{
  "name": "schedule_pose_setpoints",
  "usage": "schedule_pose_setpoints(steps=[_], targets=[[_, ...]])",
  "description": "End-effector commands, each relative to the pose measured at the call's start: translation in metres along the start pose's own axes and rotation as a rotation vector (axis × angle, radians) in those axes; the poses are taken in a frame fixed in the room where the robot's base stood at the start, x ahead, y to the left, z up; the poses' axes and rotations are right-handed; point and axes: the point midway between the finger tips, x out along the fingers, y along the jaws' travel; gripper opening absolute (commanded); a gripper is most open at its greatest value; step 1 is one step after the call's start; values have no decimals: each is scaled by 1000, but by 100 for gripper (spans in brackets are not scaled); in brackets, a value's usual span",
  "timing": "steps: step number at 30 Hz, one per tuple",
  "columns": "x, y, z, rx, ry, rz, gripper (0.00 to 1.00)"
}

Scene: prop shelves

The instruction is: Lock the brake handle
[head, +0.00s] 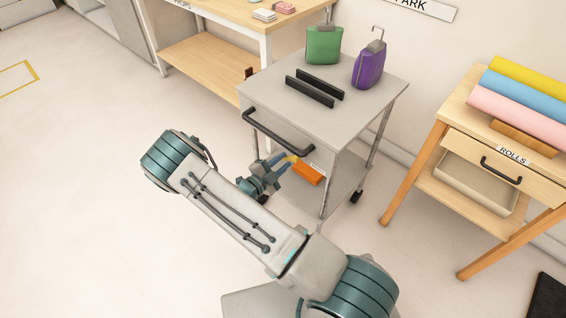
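A grey wheeled cart (290,117) stands in the middle of the head view. An orange lever (307,173) with a yellow part (292,158) shows at the cart's lower front, below the black push bar (278,134); it looks like the brake handle. A small label sits beside the orange part. My gripper (282,162) is at the left end of this lever, with its blue-grey fingers close to the yellow part. The view is too small to tell whether the fingers touch or hold it.
On the cart top are two black rails (315,85), a green container (324,45) and a purple container (369,64). A wooden table (493,140) with coloured rolls stands right. Another wooden table (215,65) stands behind left. The floor at left is clear.

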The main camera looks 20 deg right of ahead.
Motion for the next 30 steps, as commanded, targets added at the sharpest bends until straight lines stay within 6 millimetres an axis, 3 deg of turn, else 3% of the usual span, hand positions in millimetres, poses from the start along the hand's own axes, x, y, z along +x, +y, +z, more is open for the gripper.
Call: schedule_pose_setpoints(steps=[5, 18, 24, 30], targets=[[-24, 0, 1, 0, -2, 0, 25], [-114, 2, -1, -1, 5, 4, 25], [-130, 1, -2, -1, 8, 6, 25], [-131, 1, -2, -1, 9, 5, 25]])
